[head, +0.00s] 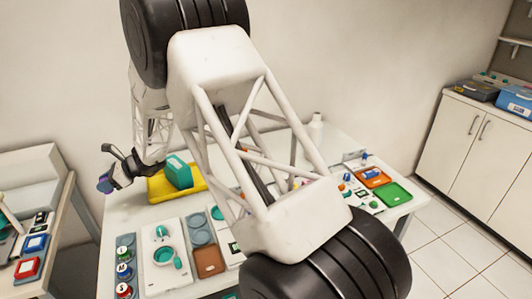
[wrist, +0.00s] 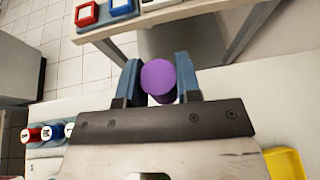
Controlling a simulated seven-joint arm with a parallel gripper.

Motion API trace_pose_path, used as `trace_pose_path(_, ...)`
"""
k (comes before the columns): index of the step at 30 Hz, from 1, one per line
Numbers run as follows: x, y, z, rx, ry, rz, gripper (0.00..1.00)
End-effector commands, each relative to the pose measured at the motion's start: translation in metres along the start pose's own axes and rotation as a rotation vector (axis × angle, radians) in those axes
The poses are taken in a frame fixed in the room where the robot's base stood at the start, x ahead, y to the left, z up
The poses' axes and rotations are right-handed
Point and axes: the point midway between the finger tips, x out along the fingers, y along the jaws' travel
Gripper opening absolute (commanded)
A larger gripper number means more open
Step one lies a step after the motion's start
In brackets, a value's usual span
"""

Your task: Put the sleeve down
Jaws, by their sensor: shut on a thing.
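The sleeve looks like a purple cylinder (wrist: 158,78) with a round end facing the wrist camera. My gripper (wrist: 158,88) is shut on it, with a blue finger on each side. In the head view my gripper (head: 108,180) is at the left edge of the main white table, and a bit of purple (head: 103,186) shows at its tip. The gripper appears to be above the table's edge; its exact height cannot be told. The sleeve's far end is hidden.
A yellow tray (head: 159,194) with a teal box (head: 178,171) lies right of my gripper. Capped containers (head: 124,271) stand at the table's front left. A side table (head: 62,207) with red and blue items is at the left, across a gap. My arm hides the table's middle.

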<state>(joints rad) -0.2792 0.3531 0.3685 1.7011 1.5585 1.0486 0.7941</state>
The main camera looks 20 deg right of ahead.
Motion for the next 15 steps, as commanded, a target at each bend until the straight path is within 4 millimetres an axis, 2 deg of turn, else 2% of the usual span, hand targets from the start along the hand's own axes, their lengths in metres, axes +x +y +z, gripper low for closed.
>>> trace_pose_path(6, -0.013, 0.000, 0.033, -0.005, -0.001, -0.001, 0.10)
trace_pose_path(11, -0.039, -0.016, 0.022, 0.027, 0.001, -0.065, 0.10)
trace_pose_path(15, -0.068, -0.033, 0.014, 0.055, 0.000, -0.138, 0.10)
